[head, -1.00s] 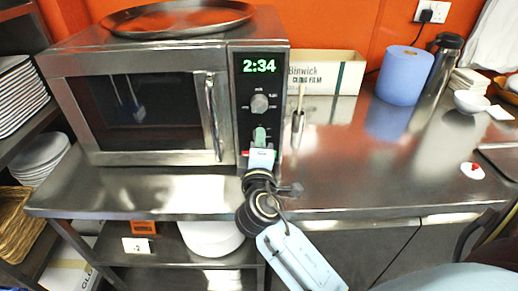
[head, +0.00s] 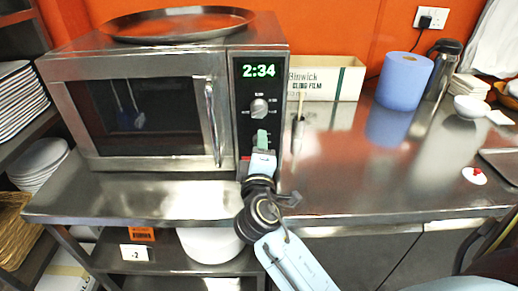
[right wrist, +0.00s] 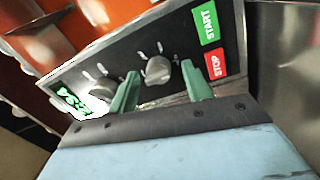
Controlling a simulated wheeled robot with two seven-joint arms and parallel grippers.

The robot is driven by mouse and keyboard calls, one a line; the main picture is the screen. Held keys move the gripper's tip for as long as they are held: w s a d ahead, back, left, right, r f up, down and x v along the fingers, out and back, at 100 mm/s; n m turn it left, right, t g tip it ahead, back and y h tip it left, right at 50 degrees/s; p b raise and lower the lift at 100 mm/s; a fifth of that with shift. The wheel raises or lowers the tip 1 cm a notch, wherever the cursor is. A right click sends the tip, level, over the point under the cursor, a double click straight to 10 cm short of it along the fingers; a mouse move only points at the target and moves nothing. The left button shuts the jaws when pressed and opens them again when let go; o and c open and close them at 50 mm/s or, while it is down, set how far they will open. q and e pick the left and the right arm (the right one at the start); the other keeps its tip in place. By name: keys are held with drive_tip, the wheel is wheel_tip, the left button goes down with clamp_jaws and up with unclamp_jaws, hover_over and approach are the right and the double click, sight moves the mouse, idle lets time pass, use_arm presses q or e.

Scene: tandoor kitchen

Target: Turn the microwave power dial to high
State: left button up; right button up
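The microwave (head: 140,60) stands on the steel counter with its door shut. Its right-hand panel has a green 2:34 display and an upper round dial (head: 259,107) with marks around it, too small to read. A lower dial (right wrist: 158,70) shows in the right wrist view, between the display end and the STOP and START buttons. My right gripper (head: 261,138) is at the panel below the upper dial and hides the lower one. Its green fingers stand apart on either side of the lower dial; I cannot tell whether they touch it. My left gripper is out of view.
A round tray (head: 178,23) lies on top of the microwave. A cling film box (head: 325,78), a blue paper roll (head: 404,80) and a flask (head: 441,68) stand at the back right. The counter's middle right (head: 370,180) is clear.

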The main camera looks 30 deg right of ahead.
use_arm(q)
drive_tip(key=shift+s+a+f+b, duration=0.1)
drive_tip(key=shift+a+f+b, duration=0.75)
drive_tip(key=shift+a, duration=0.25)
use_arm(e)
drive_tip(key=v, duration=1.3)
drive_tip(key=shift+s, duration=0.15)
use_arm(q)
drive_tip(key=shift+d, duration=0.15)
use_arm(e)
drive_tip(key=shift+a+f, duration=0.1)
